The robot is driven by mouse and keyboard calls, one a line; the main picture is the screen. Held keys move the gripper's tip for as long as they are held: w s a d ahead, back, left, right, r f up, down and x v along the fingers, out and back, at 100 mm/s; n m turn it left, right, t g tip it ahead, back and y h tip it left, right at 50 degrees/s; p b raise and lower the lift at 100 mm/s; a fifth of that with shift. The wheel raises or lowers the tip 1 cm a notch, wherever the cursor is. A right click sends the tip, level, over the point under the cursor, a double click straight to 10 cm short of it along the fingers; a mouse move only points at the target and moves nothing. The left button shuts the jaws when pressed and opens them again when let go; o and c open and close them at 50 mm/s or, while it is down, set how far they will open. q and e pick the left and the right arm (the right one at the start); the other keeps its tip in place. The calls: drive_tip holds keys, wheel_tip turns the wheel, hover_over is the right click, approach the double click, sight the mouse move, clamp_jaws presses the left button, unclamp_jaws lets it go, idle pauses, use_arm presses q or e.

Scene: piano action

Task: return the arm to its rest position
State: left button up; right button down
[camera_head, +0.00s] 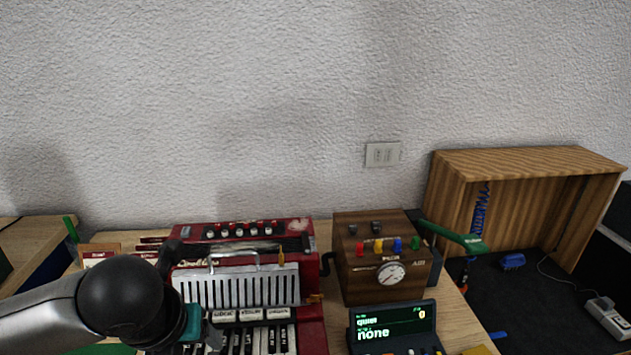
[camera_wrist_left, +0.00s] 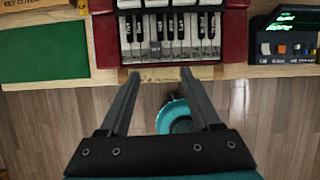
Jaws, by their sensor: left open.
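My left arm comes in from the left in the head view, with a black round joint and a teal wrist. My left gripper (camera_head: 212,338) is partly cut off by the bottom edge there, in front of the red piano action (camera_head: 318,330) and its keys. In the left wrist view the left gripper (camera_wrist_left: 158,75) is open and empty. Its two fingers are apart, pointing at the front edge of the table below the labelled keys (camera_wrist_left: 170,35). The fingers look apart from the keys. My right gripper is in neither view.
A wooden box with a dial (camera_head: 365,287) and a small display reading "none" (camera_head: 392,327) stand right of the piano. An open wooden cabinet (camera_head: 527,160) is farther right. A green mat (camera_wrist_left: 45,47) lies left of the keys. Wooden floor (camera_wrist_left: 40,125) shows before the table.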

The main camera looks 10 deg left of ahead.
use_arm(q)
drive_tip(key=s+d+f+n+h, duration=0.3)
drive_tip(key=d+f+n, duration=0.3)
drive_tip(key=d+n, duration=0.55)
drive_tip(key=s+a+f+n+g+y, duration=0.1)
drive_tip(key=s+a+f+n, duration=0.3)
drive_tip(key=n, duration=0.6)
drive_tip(key=s+a+f+n+y, duration=0.15)
drive_tip(key=s+f+n, duration=0.3)
drive_tip(key=n, duration=0.45)
wheel_tip(320, 180, down, 21)
drive_tip(key=s+g, duration=0.1)
drive_tip(key=s, duration=0.2)
drive_tip(key=s+a+f+g, duration=0.1)
drive_tip(key=s+a+f, duration=0.2)
drive_tip(key=s+f, duration=1.1)
drive_tip(key=shift+s+f+g, duration=0.15)
drive_tip(key=shift+s+g, duration=0.15)
drive_tip(key=shift+s, duration=0.3)
